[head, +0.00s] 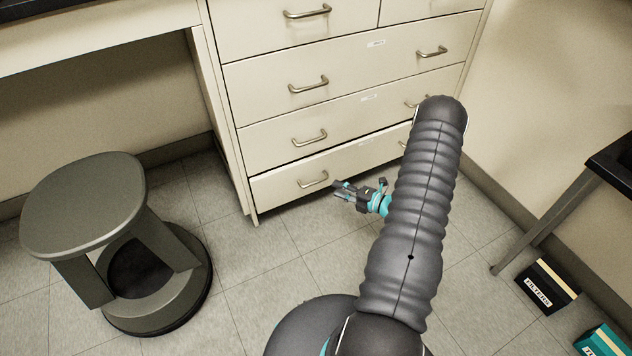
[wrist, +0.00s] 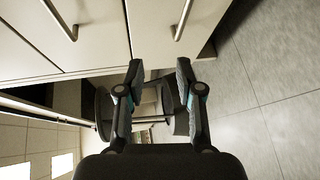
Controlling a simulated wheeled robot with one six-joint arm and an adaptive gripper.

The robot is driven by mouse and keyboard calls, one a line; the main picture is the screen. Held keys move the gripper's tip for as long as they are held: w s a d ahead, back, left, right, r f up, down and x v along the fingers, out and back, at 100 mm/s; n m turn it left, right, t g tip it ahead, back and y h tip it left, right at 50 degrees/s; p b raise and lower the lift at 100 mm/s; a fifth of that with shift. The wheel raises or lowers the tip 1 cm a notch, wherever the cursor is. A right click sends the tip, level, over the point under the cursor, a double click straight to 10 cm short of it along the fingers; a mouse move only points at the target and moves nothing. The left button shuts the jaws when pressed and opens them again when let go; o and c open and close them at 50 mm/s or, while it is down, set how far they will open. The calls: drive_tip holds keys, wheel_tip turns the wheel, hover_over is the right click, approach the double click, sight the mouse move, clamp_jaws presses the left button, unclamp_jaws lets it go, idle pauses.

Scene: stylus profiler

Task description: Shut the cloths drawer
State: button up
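The cream bottom drawer (head: 280,187) of the cabinet stands slightly proud, with a dark gap along its top edge; its bar handle (head: 313,180) is on the left part of the front. No readable label shows, so I cannot tell from lettering that this is the cloths drawer. My gripper (head: 343,190) is low, in front of this drawer and right of the handle. In the wrist view my gripper (wrist: 161,72) is open and empty, its fingers apart. A drawer front (wrist: 155,35) with a handle (wrist: 184,18) lies just beyond the fingertips. My arm hides the drawer's right end.
Several drawers above look closed, with small unreadable labels (head: 376,43). A grey stool (head: 85,200) stands on the left. A black filters box (head: 546,287) and a teal box (head: 603,342) lie on the floor at right, near a table leg (head: 545,222). Floor before the cabinet is clear.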

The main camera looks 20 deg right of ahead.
sight(316, 182)
drive_tip(key=w+a+f+m, duration=0.1)
drive_tip(key=w+f, duration=0.1)
drive_tip(key=w, duration=0.1)
drive_tip(key=w+a+f+h, duration=0.1)
drive_tip(key=w+f, duration=0.1)
drive_tip(key=w, duration=0.2)
drive_tip(key=w+a+f+m+t, duration=0.1)
drive_tip(key=w+f, duration=0.1)
drive_tip(key=w, duration=0.2)
drive_tip(key=shift+w+a+m, duration=0.1)
drive_tip(key=shift+a+m, duration=0.2)
drive_tip(key=shift+a, duration=0.1)
clamp_jaws()
